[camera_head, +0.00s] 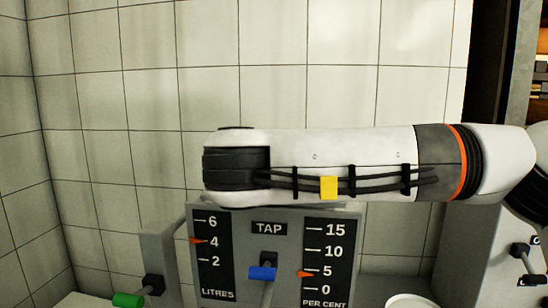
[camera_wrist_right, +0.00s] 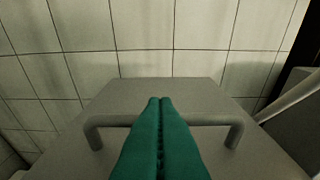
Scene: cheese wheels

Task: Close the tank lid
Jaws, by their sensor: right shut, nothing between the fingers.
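The grey tank (camera_head: 287,225) stands below my right arm in the head view, its front carrying a TAP label and two scales. My arm hides much of its top. In the right wrist view, a grey panel that looks like the tank lid (camera_wrist_right: 190,92) fills the middle, with a grey bar handle (camera_wrist_right: 212,120) across it. My right gripper (camera_wrist_right: 159,101) has green fingers pressed together and empty. The fingers overlap the handle in the picture; I cannot tell whether they touch it. How far the lid is open is unclear. My left gripper is not in view.
A blue tap lever (camera_head: 262,273) is on the tank front. A green-handled lever (camera_head: 128,299) is at the lower left. A pale round thing (camera_head: 411,301) shows at the bottom edge. Grey equipment with a lever stands at right. A tiled wall (camera_head: 300,60) closes the back.

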